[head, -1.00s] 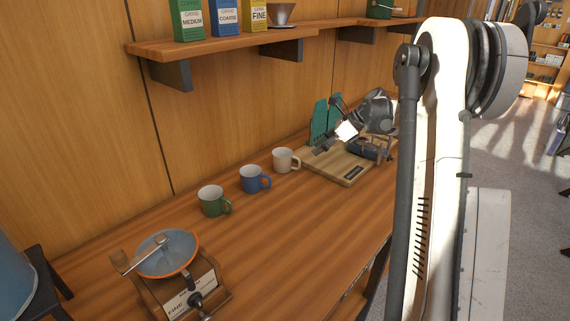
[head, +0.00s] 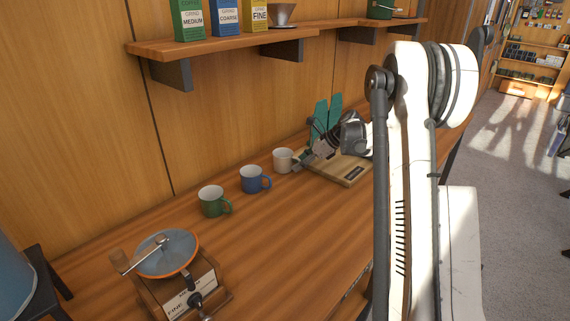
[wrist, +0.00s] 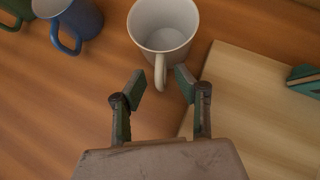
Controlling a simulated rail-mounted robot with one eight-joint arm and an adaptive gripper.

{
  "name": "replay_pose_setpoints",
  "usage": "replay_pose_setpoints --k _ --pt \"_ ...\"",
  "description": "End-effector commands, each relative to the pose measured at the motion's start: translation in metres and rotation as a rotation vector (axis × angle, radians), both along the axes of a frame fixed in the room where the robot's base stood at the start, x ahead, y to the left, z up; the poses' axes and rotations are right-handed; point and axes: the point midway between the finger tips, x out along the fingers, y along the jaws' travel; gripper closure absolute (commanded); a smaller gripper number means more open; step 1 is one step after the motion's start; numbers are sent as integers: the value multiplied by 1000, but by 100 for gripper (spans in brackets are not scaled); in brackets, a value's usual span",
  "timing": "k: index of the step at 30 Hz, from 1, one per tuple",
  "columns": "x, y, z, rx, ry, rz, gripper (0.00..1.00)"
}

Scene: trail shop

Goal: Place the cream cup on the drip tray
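The cream cup (head: 283,159) stands upright on the wooden counter, at the right end of a row of cups. In the wrist view the cream cup (wrist: 163,24) is seen from above, empty, its handle pointing toward my gripper (wrist: 161,82). The two fingers are open, one on each side of the handle's end, with gaps visible. In the head view my gripper (head: 301,164) is just right of the cup. I cannot clearly make out a drip tray; a light wooden board (head: 352,177) with a dark label lies right of the cup.
A blue cup (head: 254,180) and a green cup (head: 211,202) stand left of the cream cup. A grinder (head: 168,258) is at the front left. Upright teal pieces (head: 329,113) stand on the board. A shelf (head: 225,42) with boxes hangs above. The counter's front middle is clear.

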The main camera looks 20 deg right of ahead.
Motion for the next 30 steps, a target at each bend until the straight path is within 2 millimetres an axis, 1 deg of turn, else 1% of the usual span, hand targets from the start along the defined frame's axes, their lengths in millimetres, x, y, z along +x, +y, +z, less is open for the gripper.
replay_pose_setpoints --k 3,4,9,11,30 --pt "0 0 0 0 0 0 69" --pt "0 0 0 0 0 0 71" --pt "0 0 0 0 0 0 93" --pt "0 0 0 0 0 0 100" --pt "0 0 2 0 0 0 100"
